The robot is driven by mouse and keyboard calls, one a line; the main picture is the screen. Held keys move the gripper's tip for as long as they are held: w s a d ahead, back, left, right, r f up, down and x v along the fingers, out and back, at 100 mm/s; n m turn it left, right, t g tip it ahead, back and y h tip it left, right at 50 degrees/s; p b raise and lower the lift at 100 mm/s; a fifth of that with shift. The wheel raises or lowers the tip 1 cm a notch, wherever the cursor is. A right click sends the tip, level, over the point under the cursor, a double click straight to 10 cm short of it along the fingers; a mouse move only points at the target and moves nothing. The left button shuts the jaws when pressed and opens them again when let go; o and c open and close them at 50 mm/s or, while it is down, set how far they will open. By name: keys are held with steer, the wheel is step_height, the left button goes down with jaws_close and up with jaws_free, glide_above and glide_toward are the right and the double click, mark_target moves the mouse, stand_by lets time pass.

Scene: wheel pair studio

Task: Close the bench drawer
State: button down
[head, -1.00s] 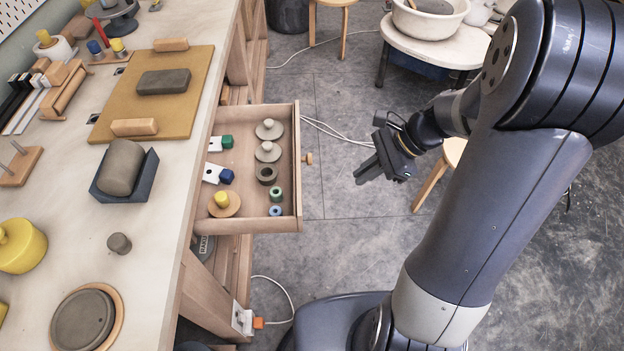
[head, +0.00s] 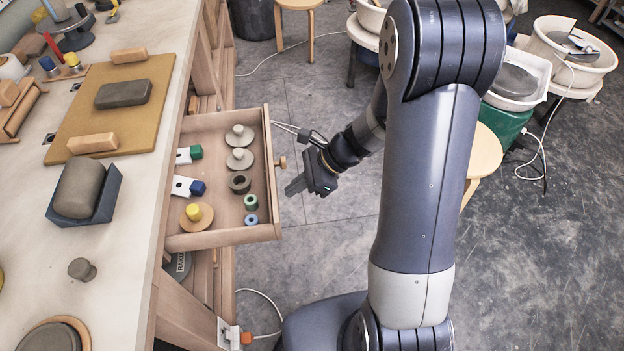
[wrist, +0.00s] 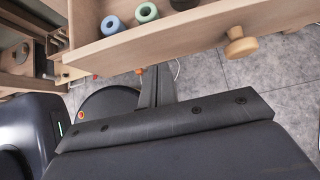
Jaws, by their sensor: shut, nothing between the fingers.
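The bench drawer (head: 272,190) is pulled out from the bench's right side, and its front panel and round wooden knob (head: 282,163) face my gripper. In the wrist view the drawer front (wrist: 165,45) crosses the top, with the knob (wrist: 240,43) at upper right. My gripper (head: 290,188) is shut and empty, just right of the drawer front and a little nearer than the knob. In the wrist view its fingers (wrist: 155,90) point toward the drawer front. A small gap shows in the head view; contact cannot be told from the wrist view.
The bench top (head: 120,235) carries clay blocks and a tan board (head: 150,90). A stool (head: 487,150) stands right of my arm.

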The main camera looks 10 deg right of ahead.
mark_target(198, 204)
steer(key=shift+a, duration=0.7)
steer(key=shift+a, duration=0.1)
steer(key=a, duration=2.2)
steer(key=shift+w+a, duration=0.25)
steer(key=shift+w, duration=0.15)
steer(key=shift+d, duration=0.15)
steer(key=shift+w+d, duration=0.1)
steer(key=shift+d, duration=0.25)
steer(key=d, duration=0.3)
steer(key=shift+d, duration=0.1)
steer(key=p+v, duration=0.1)
steer(key=v, duration=0.8)
steer(key=shift+d+r, duration=0.25)
steer(key=shift+r, duration=0.05)
